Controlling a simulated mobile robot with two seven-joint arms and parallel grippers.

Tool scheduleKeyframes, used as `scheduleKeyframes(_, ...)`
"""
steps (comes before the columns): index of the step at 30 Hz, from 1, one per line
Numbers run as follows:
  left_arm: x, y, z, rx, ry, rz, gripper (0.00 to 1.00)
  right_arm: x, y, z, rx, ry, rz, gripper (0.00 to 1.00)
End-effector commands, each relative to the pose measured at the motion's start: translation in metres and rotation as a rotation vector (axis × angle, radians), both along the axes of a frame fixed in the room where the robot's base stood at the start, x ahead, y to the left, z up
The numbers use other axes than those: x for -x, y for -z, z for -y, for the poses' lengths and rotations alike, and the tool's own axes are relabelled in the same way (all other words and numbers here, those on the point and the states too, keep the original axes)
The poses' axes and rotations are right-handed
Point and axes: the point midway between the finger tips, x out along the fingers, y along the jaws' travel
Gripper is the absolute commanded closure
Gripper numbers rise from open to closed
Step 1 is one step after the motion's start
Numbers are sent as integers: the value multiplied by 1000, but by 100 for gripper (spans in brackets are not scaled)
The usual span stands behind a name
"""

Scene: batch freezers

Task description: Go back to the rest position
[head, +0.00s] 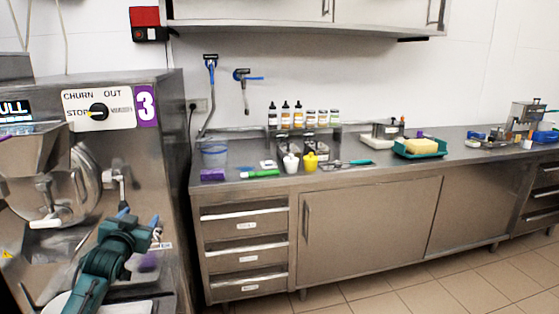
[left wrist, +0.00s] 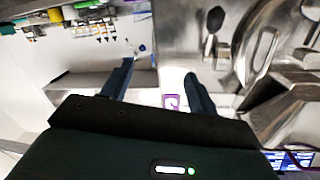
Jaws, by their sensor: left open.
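My left gripper (head: 139,216) is in front of the batch freezer (head: 157,170) marked 3, in the lower left of the head view. Its blue fingers point up, below the freezer's small lever handle (head: 118,180). In the left wrist view the two fingers of my left gripper (left wrist: 159,72) stand apart with nothing held between them. The freezer's round metal door (left wrist: 245,45) is to the right of them there. My right gripper is in neither view.
A steel counter (head: 235,183) with drawers runs along the wall to the right. It holds bottles, jars, a clear container (head: 214,155), a yellow cup (head: 310,162) and a teal tray (head: 420,153). The tiled floor (head: 455,285) in front of it is clear.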

Motion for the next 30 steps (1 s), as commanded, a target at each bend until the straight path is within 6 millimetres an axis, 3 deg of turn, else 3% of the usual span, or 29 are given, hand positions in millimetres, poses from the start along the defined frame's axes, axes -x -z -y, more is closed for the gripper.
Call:
scheduleKeyframes(1,13,30,14,-8,22,-36,41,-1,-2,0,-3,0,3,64)
scheduleKeyframes(5,42,76,40,-1,65,-94,41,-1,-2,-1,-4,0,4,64)
scheduleKeyframes(11,114,157,90,36,145,-212,41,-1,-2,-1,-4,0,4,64)
scheduleKeyframes(15,193,212,132,93,207,-316,41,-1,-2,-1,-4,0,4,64)
scheduleKeyframes(18,256,239,161,148,243,-392,41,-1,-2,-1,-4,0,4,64)
scheduleKeyframes(21,312,254,184,204,265,-457,41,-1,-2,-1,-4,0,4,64)
scheduleKeyframes(24,354,258,198,249,276,-505,41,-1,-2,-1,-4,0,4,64)
scheduleKeyframes(27,380,259,207,279,280,-537,41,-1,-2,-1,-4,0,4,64)
scheduleKeyframes(30,392,259,211,294,282,-550,41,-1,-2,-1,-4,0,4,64)
